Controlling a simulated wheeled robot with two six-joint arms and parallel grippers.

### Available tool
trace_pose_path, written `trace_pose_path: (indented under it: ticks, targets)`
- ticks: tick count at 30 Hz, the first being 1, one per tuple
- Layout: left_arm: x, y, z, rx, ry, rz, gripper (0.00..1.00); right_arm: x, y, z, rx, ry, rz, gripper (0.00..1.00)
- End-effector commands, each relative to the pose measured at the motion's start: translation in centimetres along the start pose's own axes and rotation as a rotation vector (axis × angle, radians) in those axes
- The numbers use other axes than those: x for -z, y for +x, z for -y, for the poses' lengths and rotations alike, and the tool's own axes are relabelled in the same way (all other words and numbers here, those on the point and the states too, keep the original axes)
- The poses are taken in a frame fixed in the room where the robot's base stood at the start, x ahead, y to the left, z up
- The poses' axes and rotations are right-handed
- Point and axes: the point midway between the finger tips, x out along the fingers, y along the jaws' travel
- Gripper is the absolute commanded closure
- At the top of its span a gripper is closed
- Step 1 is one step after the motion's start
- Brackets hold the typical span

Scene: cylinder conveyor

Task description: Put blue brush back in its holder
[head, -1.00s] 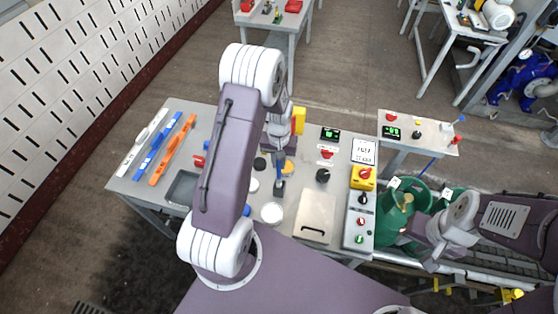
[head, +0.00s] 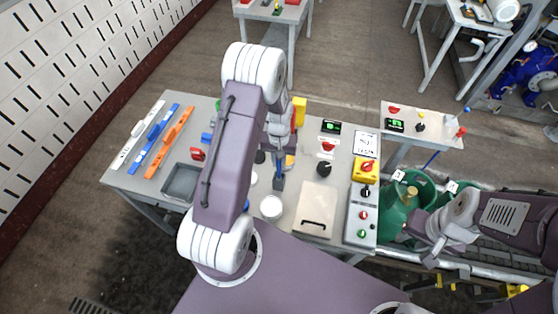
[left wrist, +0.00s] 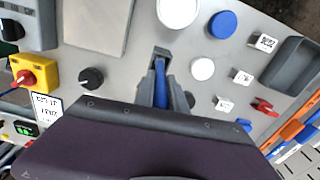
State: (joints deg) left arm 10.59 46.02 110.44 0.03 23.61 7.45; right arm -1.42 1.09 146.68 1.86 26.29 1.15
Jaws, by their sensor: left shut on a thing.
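My left gripper (left wrist: 161,98) is shut on the blue brush (left wrist: 160,77). In the left wrist view the brush stands between the fingers, its end at the grey slotted holder (left wrist: 161,53). I cannot tell how deep it sits in the slot. In the head view the blue brush (head: 279,168) shows as a thin upright strip below my left gripper (head: 281,153), above the dark holder (head: 278,184). My left arm hides part of the table. My right gripper (head: 432,240) is beside the green gas cylinder (head: 396,216); its jaws are unclear.
Around the holder are a white round lid (head: 271,207), a black knob (head: 324,168) and a flat plate with a handle (head: 315,210). A grey tray (head: 181,181) and white, blue and orange bars lie left. A yellow switch box (head: 365,171) stands right.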

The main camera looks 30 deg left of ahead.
Motion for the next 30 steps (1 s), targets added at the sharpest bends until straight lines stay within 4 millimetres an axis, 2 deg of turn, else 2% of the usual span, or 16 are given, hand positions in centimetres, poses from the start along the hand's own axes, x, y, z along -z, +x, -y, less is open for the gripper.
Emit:
trace_pose_path:
  ticks: [17, 18, 20, 30]
  targets:
    - [0.0, 1.2, 0.0, 0.000, 0.000, 0.000, 1.00, -0.1, 0.9, 0.0, 0.000, 0.000, 0.000, 0.65]
    - [0.0, 1.1, 0.0, 0.000, 0.000, 0.000, 0.73, -0.1, 0.8, 0.0, 0.000, 0.000, 0.000, 0.65]
    - [0.0, 1.1, 0.0, 0.000, 0.000, 0.000, 0.59, -0.1, 0.8, 0.0, 0.000, 0.000, 0.000, 0.65]
    - [0.1, 0.8, 0.0, 0.000, 0.000, -0.002, 0.59, -0.1, 0.9, 0.0, 0.000, 0.000, 0.000, 0.65]
